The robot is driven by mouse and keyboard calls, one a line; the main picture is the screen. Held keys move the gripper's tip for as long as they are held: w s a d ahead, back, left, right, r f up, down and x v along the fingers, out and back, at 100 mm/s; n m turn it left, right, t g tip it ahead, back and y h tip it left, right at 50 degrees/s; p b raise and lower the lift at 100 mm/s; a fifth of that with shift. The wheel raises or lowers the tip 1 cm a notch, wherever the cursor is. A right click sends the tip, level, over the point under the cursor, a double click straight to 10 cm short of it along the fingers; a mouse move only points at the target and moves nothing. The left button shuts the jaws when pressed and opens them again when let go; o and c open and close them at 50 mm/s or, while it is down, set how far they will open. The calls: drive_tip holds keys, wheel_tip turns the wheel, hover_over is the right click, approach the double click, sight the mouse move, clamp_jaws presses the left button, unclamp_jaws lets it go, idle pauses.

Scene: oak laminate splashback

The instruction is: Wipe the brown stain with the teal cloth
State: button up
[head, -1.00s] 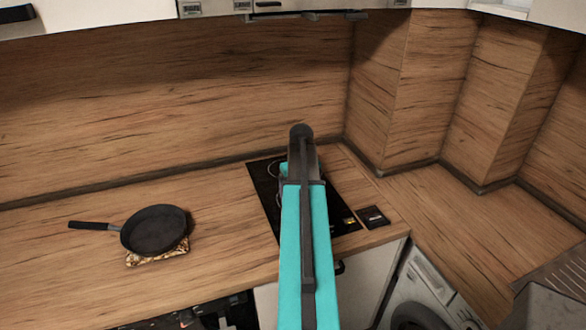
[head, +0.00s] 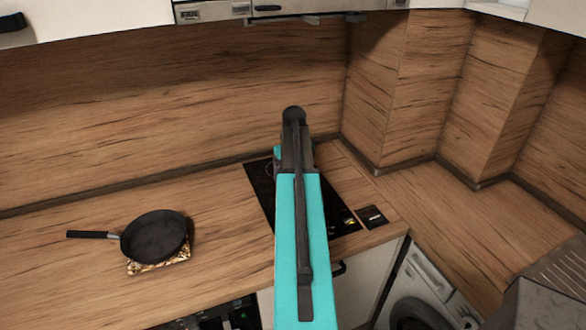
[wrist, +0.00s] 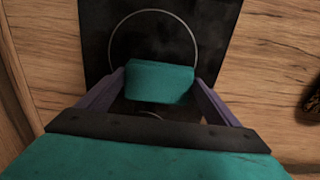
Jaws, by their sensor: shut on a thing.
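The teal cloth (wrist: 160,76) is a small folded block between the two fingers of my gripper (wrist: 159,86) in the wrist view. My gripper is shut on it, over the black hob (wrist: 105,38) with its pale ring. I cannot tell whether the cloth touches the hob glass. In the head view my teal and dark arm hides most of the gripper; a small teal patch, apparently the cloth (head: 277,153), shows at its left edge.
A black frying pan (head: 154,236) stands on a patterned trivet (head: 160,262) left of the hob on the wooden counter (head: 80,285). A small dark item (head: 372,216) lies right of the hob. The wooden splashback (head: 180,100) rises behind, with an extractor (head: 275,10) above.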

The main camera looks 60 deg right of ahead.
drive_tip(key=shift+s+r+p, duration=0.1)
drive_tip(key=shift+r+p, duration=0.75)
drive_tip(key=shift+r, duration=0.95)
drive_tip(key=shift+a, duration=0.15)
drive_tip(key=w+a+n+b, duration=0.2)
drive_tip(key=w+a+n, duration=0.1)
drive_tip(key=w+a, duration=0.75)
drive_tip(key=w+a+n+b, duration=0.1)
drive_tip(key=w+a+n, duration=0.2)
drive_tip(key=w+a, duration=0.7)
drive_tip(key=w+a+n+b, duration=0.1)
drive_tip(key=a+n+b, duration=0.2)
drive_tip(key=a, duration=3)
drive_tip(key=f+n, duration=0.1)
drive_tip(key=n, duration=0.2)
drive_tip(key=shift+w+b, duration=0.25)
drive_tip(key=shift+b, duration=0.1)
